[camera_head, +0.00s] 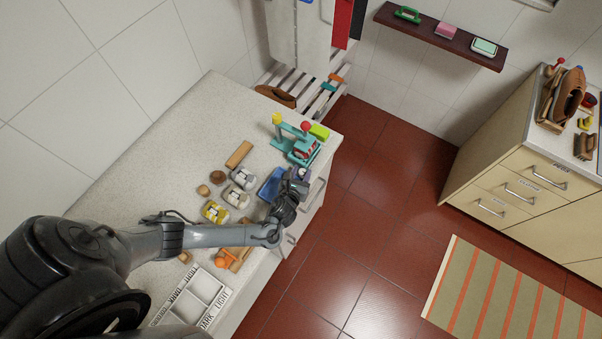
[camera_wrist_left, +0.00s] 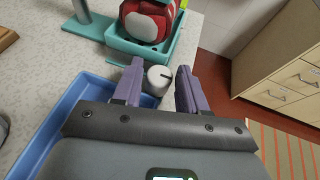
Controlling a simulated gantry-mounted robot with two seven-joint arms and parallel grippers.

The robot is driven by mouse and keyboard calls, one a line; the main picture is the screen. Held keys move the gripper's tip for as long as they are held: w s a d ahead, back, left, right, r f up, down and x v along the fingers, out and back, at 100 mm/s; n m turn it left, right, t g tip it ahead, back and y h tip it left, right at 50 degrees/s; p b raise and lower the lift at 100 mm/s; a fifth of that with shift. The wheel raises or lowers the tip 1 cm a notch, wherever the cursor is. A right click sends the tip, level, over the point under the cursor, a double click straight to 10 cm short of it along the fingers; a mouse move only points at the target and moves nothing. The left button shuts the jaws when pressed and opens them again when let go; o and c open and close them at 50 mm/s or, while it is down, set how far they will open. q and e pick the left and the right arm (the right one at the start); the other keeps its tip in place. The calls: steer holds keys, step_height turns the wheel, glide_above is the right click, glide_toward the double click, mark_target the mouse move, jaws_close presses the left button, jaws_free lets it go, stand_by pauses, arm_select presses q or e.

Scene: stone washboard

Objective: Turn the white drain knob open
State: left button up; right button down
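The white drain knob (camera_wrist_left: 159,78) shows in the left wrist view, a small round knob with a dark mark on its top. It stands beside the blue basin (camera_wrist_left: 67,117) and just in front of the teal tray (camera_wrist_left: 150,50). My left gripper (camera_wrist_left: 158,80) is open, its two purple fingers apart with the knob between their tips. A gap shows on the knob's right; I cannot tell whether the left finger touches it. In the head view my left gripper (camera_head: 302,174) is over the counter's right edge, and the knob is too small to make out. My right gripper is not in view.
The teal tray (camera_head: 297,152) holds a red and white item (camera_wrist_left: 150,20). Several jars, including a yellow one (camera_head: 215,211), and a wooden block (camera_head: 239,154) stand left of the blue basin (camera_head: 268,185). A white divided tray (camera_head: 200,290) is nearer.

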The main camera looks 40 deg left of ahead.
arm_select(q)
steer(key=shift+s+d+r, duration=0.25)
steer(key=shift+s, duration=0.25)
steer(key=p+v, duration=0.1)
steer(key=v, duration=0.7)
steer(key=shift+a, duration=0.1)
steer(key=shift+v, duration=0.85)
